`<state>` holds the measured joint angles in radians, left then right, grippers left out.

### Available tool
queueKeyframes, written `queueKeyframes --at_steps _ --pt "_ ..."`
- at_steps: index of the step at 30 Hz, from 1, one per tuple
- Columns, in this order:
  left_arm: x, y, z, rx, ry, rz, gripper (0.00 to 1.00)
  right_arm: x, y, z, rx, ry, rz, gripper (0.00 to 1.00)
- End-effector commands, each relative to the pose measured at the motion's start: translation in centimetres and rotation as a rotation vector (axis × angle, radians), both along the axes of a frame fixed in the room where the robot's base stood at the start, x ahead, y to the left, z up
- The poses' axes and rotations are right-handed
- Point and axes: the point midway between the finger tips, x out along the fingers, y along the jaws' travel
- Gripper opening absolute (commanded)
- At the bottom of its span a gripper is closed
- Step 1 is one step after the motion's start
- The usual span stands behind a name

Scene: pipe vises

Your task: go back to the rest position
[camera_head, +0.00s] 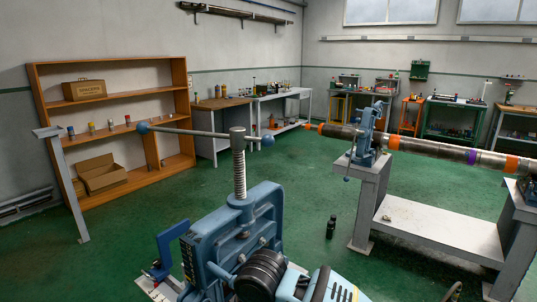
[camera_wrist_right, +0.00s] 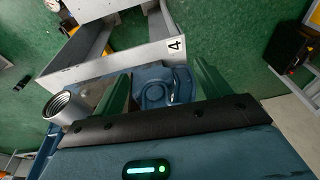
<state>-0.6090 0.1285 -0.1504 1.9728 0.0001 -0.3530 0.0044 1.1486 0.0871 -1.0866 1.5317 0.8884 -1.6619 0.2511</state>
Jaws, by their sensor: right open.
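My right gripper (camera_wrist_right: 162,78) shows in the right wrist view with its two green fingers spread apart and nothing held between them. A blue vise part (camera_wrist_right: 152,92) lies behind the gap between the fingers; I cannot tell whether they touch it. A blue pipe vise (camera_head: 262,215) fills the lower middle of the head view, with an upright threaded screw (camera_head: 239,170) and a long handle bar (camera_head: 195,133) with blue ball ends. My left gripper is in neither view.
A threaded pipe end (camera_wrist_right: 66,106) is left of the fingers, below a grey stand marked 4 (camera_wrist_right: 140,62). A long banded pipe (camera_head: 440,150) runs through another blue vise (camera_head: 366,140) on a grey bench (camera_head: 440,232). A wooden shelf (camera_head: 110,130) stands left; green floor lies between.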

Motion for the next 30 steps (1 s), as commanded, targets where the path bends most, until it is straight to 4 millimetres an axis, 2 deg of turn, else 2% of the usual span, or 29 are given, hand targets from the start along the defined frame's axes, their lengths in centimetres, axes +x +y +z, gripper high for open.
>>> queueKeyframes --at_steps 1,7,14,19,23,30 --pt "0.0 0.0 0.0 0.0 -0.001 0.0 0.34 -0.7 0.5 -1.3 0.05 0.014 -0.009 0.76" --pt "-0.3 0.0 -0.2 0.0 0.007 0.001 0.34 -2.6 2.1 -5.5 0.273 0.017 -0.09 0.76" --pt "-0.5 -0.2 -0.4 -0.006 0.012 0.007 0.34 -4.4 1.4 -10.1 0.474 -0.018 -0.246 0.76" --pt "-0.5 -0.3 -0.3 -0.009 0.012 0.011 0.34 -6.1 -0.9 -13.6 0.561 -0.074 -0.384 0.76" --pt "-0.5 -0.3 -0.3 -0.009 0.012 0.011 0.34 -7.9 -3.8 -16.4 0.589 -0.129 -0.492 0.76" --pt "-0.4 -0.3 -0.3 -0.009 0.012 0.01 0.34 -12.9 -11.0 -21.1 0.551 -0.259 -0.662 0.76"
